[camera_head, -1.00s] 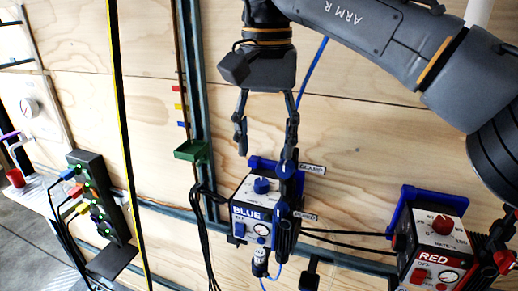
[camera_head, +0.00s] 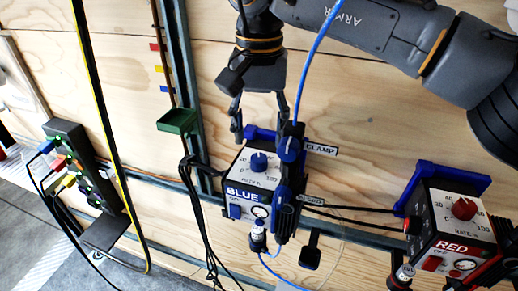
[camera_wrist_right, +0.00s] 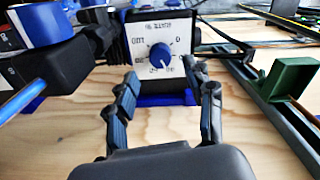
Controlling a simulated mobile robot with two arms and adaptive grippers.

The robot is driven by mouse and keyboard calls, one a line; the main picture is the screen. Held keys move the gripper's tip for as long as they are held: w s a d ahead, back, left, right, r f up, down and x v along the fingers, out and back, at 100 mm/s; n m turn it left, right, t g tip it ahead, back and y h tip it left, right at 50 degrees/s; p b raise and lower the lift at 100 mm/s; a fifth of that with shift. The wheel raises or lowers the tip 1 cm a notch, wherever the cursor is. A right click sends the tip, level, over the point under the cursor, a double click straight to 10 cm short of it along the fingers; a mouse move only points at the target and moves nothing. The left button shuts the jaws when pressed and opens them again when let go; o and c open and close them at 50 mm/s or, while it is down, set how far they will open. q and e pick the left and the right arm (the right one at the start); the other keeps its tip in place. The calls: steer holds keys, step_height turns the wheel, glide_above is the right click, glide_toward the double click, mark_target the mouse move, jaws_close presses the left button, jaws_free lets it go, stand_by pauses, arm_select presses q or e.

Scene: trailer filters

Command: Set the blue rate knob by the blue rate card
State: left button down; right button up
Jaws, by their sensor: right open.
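The blue rate knob (camera_head: 258,161) sits on the white top panel of the blue box (camera_head: 236,189), with a printed scale around it. In the right wrist view the knob (camera_wrist_right: 161,57) shows its white pointer towards the lower right. My right gripper (camera_head: 264,130) is open and empty, just above and behind the box. In the wrist view its fingers (camera_wrist_right: 170,90) are apart, with the knob beyond them and between them in the picture. They do not appear to touch it. I cannot make out a blue rate card. My left gripper is not in view.
A blue clamp (camera_head: 290,149) and dark upright parts stand at the blue box's right side. A red box (camera_head: 450,247) with a red knob (camera_head: 464,209) is at the right. A green tray (camera_head: 177,121) is on the rail at left. Cables hang beside the box.

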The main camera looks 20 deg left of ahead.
mark_target(259, 158)
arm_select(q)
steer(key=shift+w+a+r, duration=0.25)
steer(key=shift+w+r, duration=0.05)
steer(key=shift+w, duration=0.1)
arm_select(e)
steer(key=shift+f, duration=2.45)
jaws_close()
